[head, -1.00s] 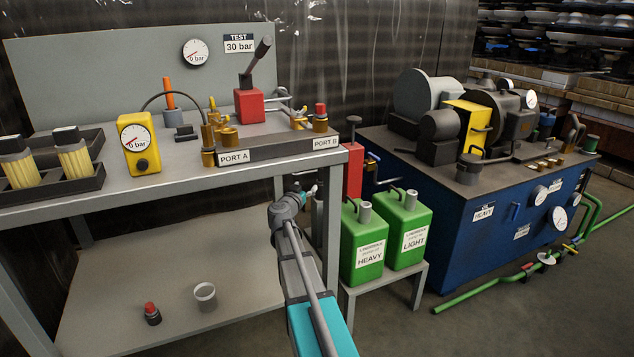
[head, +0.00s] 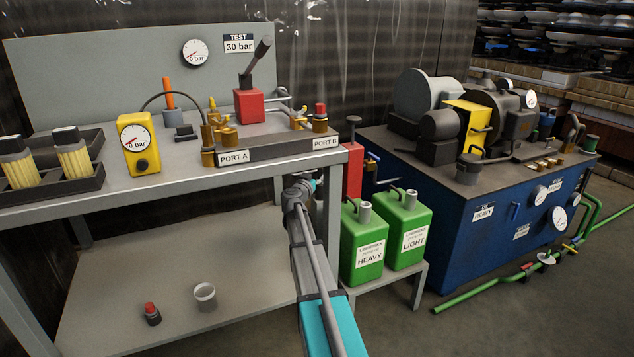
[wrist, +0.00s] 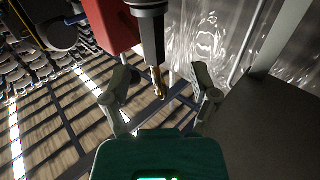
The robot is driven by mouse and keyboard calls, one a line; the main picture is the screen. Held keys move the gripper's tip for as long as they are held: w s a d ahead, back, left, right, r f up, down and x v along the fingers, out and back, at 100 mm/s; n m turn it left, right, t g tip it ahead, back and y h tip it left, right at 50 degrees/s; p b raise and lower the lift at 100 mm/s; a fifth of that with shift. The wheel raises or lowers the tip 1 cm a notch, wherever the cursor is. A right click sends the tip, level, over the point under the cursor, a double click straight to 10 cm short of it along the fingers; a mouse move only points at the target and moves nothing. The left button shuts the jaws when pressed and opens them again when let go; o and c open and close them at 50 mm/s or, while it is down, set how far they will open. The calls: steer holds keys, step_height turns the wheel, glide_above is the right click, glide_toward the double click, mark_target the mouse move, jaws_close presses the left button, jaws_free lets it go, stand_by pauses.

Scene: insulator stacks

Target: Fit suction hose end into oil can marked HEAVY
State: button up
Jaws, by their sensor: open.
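The green oil can marked HEAVY (head: 362,238) stands upright on a low grey stand, with a grey neck and a dark handle on top. My gripper is open in the wrist view (wrist: 160,78), its two fingers spread apart. A dark cylinder with a thin brass tip (wrist: 151,42) lies in line with the space between the fingers, and I see no finger touching it. It may be the suction hose end; I cannot tell for sure. In the head view my arm reaches beneath the bench's right end, and its fingers are hard to make out there.
A second green can marked LIGHT (head: 408,232) stands right of HEAVY. A red body (head: 353,172) is beside the bench's right leg and a red block (wrist: 108,25) shows in the wrist view. The blue oil unit (head: 480,245) is at right. The bench top (head: 190,180) overhangs my arm.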

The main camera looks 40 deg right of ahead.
mark_target(319, 172)
steer(key=shift+d, duration=0.1)
steer(key=shift+x, duration=2.5)
steer(key=shift+s, duration=0.15)
jaws_close()
